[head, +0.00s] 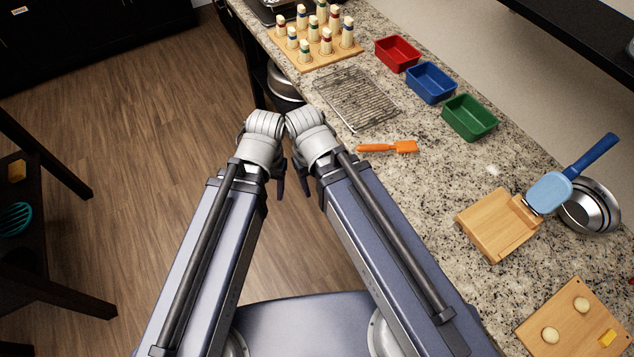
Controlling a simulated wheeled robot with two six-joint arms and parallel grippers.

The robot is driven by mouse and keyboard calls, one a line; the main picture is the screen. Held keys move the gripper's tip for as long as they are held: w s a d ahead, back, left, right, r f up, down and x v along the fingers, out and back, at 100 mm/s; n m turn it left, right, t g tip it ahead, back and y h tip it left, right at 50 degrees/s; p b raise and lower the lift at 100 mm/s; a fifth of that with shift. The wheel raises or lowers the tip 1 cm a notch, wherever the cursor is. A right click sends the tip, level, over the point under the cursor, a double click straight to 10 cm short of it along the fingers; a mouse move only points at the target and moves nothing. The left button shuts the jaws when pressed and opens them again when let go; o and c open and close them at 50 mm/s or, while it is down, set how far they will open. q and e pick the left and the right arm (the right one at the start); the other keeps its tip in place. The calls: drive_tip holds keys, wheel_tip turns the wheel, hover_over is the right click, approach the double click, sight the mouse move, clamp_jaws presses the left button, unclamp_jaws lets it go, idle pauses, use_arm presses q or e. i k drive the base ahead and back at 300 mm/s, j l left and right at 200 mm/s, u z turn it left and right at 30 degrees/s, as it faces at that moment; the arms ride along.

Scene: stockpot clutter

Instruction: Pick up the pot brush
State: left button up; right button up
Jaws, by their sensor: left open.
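The orange brush (388,147) lies flat on the speckled granite counter (430,180), just in front of the wire rack. Its handle points left and its wider head points right. My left gripper (280,186) is open, its dark fingers pointing down in front of the counter, left of the brush and apart from it. My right gripper (302,182) is close beside it, mostly hidden by its own arm, so I cannot tell its jaw state. Neither gripper touches the brush.
A wire rack (357,98), a red bin (397,53), a blue bin (431,82) and a green bin (470,117) stand beyond the brush. A wooden block (496,226), a blue paddle-shaped utensil (550,192) and metal bowls (590,208) are to the right. The counter around the brush is clear.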

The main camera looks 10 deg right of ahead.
sight(409, 148)
drive_tip(key=j+z, duration=0.1)
drive_tip(key=z, duration=0.3)
drive_tip(key=i+j+z, duration=0.15)
drive_tip(key=z, duration=0.25)
drive_tip(key=j+z, duration=0.1)
drive_tip(key=z, duration=0.3)
drive_tip(key=j+z, duration=0.15)
drive_tip(key=z, duration=0.2)
drive_tip(key=j+z, duration=0.25)
drive_tip(key=j, duration=0.45)
drive_tip(key=j+z, duration=0.25)
drive_tip(key=j, duration=0.4)
drive_tip(key=k+j+z, duration=0.1)
drive_tip(key=j+z, duration=0.15)
drive_tip(key=j, duration=0.45)
drive_tip(key=k+j, duration=0.1)
drive_tip(key=j, duration=0.65)
drive_tip(key=k, duration=0.05)
